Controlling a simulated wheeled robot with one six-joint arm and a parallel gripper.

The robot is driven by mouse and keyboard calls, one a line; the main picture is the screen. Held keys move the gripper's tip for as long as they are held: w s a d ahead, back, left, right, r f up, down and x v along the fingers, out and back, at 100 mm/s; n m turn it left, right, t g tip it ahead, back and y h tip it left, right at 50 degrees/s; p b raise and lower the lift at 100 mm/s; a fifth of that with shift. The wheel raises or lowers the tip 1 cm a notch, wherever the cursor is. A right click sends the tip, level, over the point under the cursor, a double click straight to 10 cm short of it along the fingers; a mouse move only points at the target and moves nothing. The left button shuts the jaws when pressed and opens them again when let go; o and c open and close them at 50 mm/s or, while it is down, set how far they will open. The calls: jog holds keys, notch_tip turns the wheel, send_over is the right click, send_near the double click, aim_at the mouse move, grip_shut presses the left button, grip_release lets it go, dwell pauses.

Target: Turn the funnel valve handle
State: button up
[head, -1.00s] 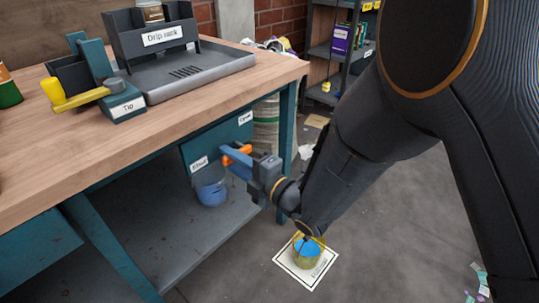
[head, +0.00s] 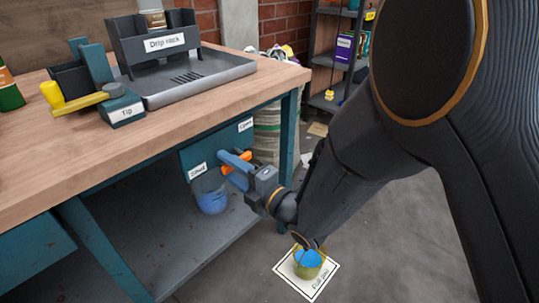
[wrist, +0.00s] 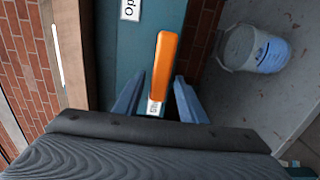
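The orange valve handle (head: 245,157) sits at the front of a teal panel (head: 222,150) under the workbench. In the wrist view the handle (wrist: 162,66) is a long orange bar, with its lower end between my fingertips. My gripper (head: 232,168) is at the handle, and its blue fingers partly cover it in the head view. In the wrist view my gripper (wrist: 158,95) is open, with a gap between each finger and the handle. A label starting "Op" (wrist: 130,8) is on the panel. The valve body and any funnel are hidden or cannot be made out.
A blue and grey bucket (head: 212,199) stands on the shelf below the panel. The workbench (head: 120,160) overhangs the panel. Open floor lies to the right.

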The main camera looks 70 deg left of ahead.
jog(key=v, duration=0.8)
jog(key=shift+a, duration=0.1)
dwell(0.5)
